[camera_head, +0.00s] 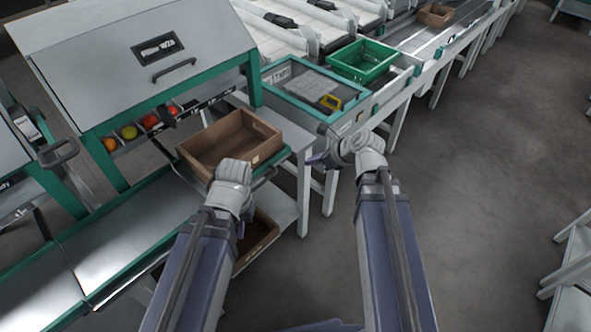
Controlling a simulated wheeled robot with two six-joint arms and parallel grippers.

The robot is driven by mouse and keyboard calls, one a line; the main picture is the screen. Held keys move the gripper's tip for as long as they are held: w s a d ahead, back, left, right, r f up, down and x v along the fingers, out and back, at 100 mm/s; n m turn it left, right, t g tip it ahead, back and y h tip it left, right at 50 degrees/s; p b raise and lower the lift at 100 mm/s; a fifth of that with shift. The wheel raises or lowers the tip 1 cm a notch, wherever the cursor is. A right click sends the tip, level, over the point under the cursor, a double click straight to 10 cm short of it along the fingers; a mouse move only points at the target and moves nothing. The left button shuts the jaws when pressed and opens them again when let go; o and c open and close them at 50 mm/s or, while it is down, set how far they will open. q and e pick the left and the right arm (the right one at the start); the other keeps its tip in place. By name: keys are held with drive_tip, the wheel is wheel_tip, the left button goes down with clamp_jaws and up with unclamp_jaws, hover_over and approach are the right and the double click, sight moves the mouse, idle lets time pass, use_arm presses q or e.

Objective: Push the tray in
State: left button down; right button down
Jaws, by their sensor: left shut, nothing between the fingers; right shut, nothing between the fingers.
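A brown, open, empty tray (262,137) sits on the packing stand below the machine's chute, in the upper left middle of the head view. My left gripper (232,170) is at the tray's near side and overlaps its front wall in the picture. Its fingertips are mostly hidden by its own wrist, so I cannot tell whether it touches the tray. My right gripper (322,158) is shut and empty, to the right of the tray and apart from it, by the stand's right end.
A second brown crate (262,238) is on the lower shelf. A green crate (362,62) stands on the line beyond the scale (290,85).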

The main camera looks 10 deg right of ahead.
sight(241, 127)
drive_tip(key=shift+m, duration=0.7)
drive_tip(key=shift+w+a+f+b, duration=0.9)
drive_tip(key=shift+w+f+b, duration=0.35)
drive_tip(key=shift+w, duration=0.3)
drive_tip(key=shift+w+a+f+b, duration=0.85)
drive_tip(key=shift+w+f+b, duration=0.35)
drive_tip(key=shift+w, duration=0.4)
drive_tip(key=shift+w+a+f+b, duration=0.9)
drive_tip(key=shift+w+f+b, duration=0.3)
drive_tip(key=shift+w, duration=0.35)
drive_tip(key=w+a, duration=0.4)
drive_tip(key=w, duration=0.2)
drive_tip(key=w+a, duration=0.4)
drive_tip(key=w, duration=0.2)
drive_tip(key=w+a, duration=0.5)
drive_tip(key=w, duration=0.1)
drive_tip(key=shift+w+a, duration=0.1)
drive_tip(key=shift+w, duration=0.1)
drive_tip(key=shift+w+a, duration=0.1)
drive_tip(key=shift+a, duration=0.05)
